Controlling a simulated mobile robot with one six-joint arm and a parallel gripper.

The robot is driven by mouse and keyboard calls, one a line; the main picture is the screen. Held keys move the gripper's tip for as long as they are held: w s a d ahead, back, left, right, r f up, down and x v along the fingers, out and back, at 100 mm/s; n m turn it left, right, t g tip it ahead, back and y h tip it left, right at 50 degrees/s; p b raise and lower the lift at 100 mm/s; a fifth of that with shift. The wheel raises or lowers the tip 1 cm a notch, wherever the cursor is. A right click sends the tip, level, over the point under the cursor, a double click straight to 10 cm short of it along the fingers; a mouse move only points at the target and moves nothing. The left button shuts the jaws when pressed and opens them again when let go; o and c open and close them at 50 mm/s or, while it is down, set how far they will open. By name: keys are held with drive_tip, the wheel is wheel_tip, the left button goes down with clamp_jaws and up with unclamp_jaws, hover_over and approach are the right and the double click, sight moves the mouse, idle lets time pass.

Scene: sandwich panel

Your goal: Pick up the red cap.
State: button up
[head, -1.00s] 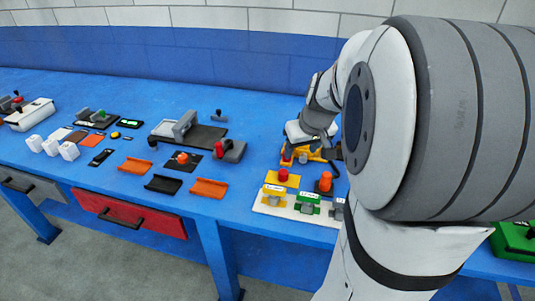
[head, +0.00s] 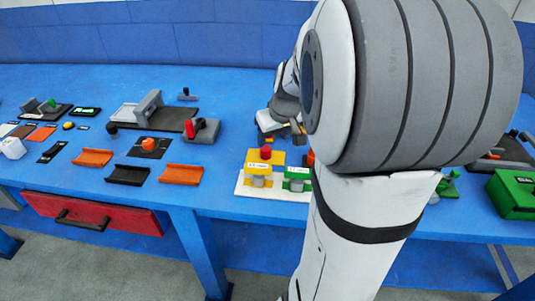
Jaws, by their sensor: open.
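A small red cap (head: 265,153) sits upright on a yellow block (head: 282,158), on a white board near the front of the blue table. A second red knob (head: 189,128) is on a grey device further left, so I cannot be sure which one the task names. My gripper (head: 297,131) is over the table behind the yellow block, apart from the red cap. It is open, with nothing seen in it. My large arm link hides part of it and of the board.
Orange and black trays (head: 181,175) lie left. A green box (head: 513,193) stands right. A red drawer (head: 95,213) hangs below the table edge.

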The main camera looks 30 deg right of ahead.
sight(267, 149)
drive_tip(key=x, duration=0.4)
drive_tip(key=a+b+x, duration=0.1)
drive_tip(key=x, duration=0.1)
drive_tip(key=shift+c, duration=0.4)
drive_tip(key=c, duration=1)
